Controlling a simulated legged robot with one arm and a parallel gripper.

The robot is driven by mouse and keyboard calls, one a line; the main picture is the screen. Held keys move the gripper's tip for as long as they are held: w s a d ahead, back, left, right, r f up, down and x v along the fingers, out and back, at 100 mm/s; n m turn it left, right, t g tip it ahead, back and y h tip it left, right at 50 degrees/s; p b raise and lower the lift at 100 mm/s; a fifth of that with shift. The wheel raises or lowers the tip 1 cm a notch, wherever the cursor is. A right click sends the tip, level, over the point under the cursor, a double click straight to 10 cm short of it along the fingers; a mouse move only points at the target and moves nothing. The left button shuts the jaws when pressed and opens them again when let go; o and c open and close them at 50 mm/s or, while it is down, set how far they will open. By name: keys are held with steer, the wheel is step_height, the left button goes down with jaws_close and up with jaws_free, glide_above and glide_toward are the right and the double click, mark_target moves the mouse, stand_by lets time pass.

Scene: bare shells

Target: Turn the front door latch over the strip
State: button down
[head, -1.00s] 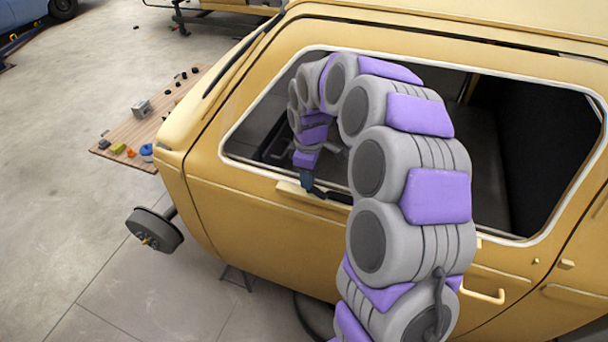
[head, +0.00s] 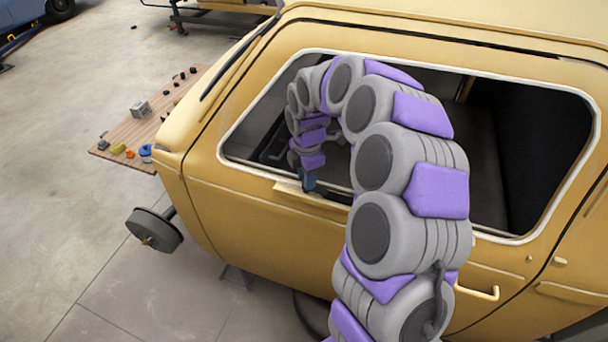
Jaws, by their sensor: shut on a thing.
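The front door of the yellow car shell (head: 240,222) stands with its window opening in front of me. A pale strip (head: 290,190) lies along the bottom edge of that window. The dark latch (head: 334,196) sits at the sill beside the strip, running to the right towards my arm. My gripper (head: 309,187) points down at the sill, its dark blue fingers shut on the latch at its left end. The fingertips and the gripped part are small and partly hidden, so the exact contact is unclear. My arm covers the sill further right.
The white-edged window frame (head: 222,135) surrounds my arm's far end. A door handle (head: 480,292) sticks out lower right. A wooden board (head: 125,135) with several small parts lies on the floor at left. A bare wheel hub (head: 153,230) juts out at the left.

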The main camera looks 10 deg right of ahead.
stand_by(0.6)
steer(key=c, duration=0.8)
jaws_free()
steer(key=shift+w, duration=0.1)
steer(key=shift+c, duration=0.2)
steer(key=shift+r, duration=0.1)
step_height(320, 180, up, 17)
steer(key=b, duration=0.2)
steer(key=shift+a, duration=0.1)
steer(key=s+f+m+g+b, duration=0.1)
steer(key=s+f+m+b, duration=0.9)
steer(key=s+f, duration=0.5)
steer(key=s+f+m+b, duration=1)
steer(key=s+f, duration=0.5)
steer(key=s, duration=0.7)
steer(key=shift+s+m+g, duration=0.2)
steer(key=shift+m+g, duration=0.1)
steer(key=shift+g, duration=0.1)
